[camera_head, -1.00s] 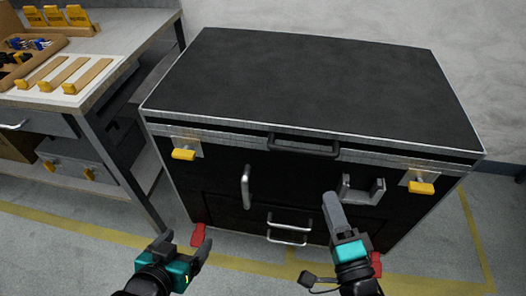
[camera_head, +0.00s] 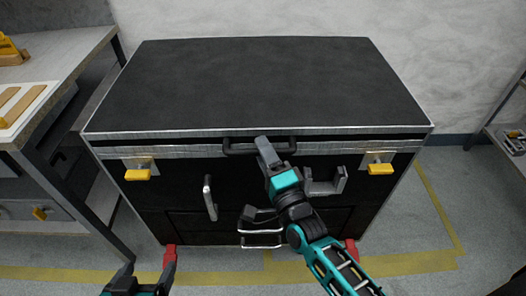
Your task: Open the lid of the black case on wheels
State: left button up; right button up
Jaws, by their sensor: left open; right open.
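The black case (camera_head: 255,85) stands ahead with its flat black lid down and a metal rim along the front edge. A dark handle (camera_head: 240,149) is on the lid's front edge. Yellow latches sit on the front face at the left (camera_head: 138,174) and right (camera_head: 381,168). My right gripper (camera_head: 265,145) is open, with its fingers at the dark handle; whether they touch it I cannot tell. My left gripper (camera_head: 147,275) is open and empty, low at the bottom left, away from the case and partly cut off.
A workbench (camera_head: 70,50) stands close to the case's left side. A shelf (camera_head: 515,125) is at the far right. Metal handles (camera_head: 210,198) and a bracket (camera_head: 325,183) stick out from the case front. Red wheel parts (camera_head: 169,254) show at the floor.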

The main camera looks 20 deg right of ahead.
jog(key=shift+w+r, duration=0.1)
jog(key=shift+w, duration=0.3)
jog(key=shift+c, duration=0.2)
grip_shut()
